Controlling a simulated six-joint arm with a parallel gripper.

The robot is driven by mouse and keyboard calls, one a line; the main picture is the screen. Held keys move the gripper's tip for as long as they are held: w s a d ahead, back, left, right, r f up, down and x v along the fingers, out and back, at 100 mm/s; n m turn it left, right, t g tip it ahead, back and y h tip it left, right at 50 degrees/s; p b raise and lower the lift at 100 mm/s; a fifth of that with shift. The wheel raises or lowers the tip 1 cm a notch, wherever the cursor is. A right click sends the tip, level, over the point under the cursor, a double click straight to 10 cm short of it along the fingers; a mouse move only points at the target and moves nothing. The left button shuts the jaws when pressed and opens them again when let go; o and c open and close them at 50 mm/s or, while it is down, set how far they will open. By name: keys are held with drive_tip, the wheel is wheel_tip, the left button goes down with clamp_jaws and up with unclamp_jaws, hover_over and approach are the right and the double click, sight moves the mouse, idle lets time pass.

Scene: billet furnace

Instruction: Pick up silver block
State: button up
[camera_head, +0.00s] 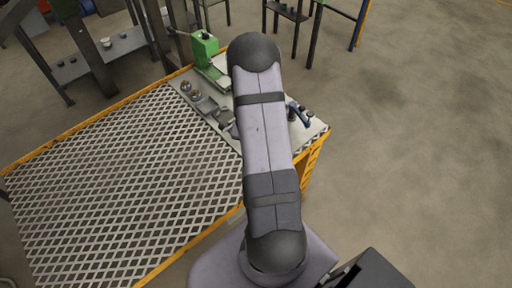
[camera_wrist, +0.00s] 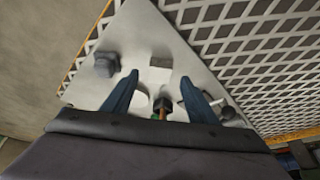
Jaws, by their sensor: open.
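A small pale silver block (camera_wrist: 159,66) sits on the light metal plate (camera_wrist: 135,35) in the wrist view, a little beyond the gap between my fingertips. My gripper (camera_wrist: 158,77) is open, with its two blue fingers apart and nothing held between them. I cannot tell the exact height of the fingers above the plate. In the head view my arm covers the middle of the worktable, and I cannot make out the silver block there.
A darker grey block (camera_wrist: 107,64) stands left of the silver block. Dark cylindrical parts (camera_wrist: 226,111) lie by the right finger. A green machine (camera_head: 205,48) stands at the table's back edge. A mesh surface (camera_head: 130,185) fills the table's left part. Small parts (camera_head: 197,95) lie left of my arm.

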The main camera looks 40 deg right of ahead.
drive_tip(key=shift+x, duration=1.75)
drive_tip(key=shift+c, duration=0.7)
clamp_jaws()
drive_tip(key=shift+r, duration=0.1)
drive_tip(key=shift+r, duration=0.1)
wheel_tip(320, 180, up, 10)
drive_tip(key=p, duration=0.6)
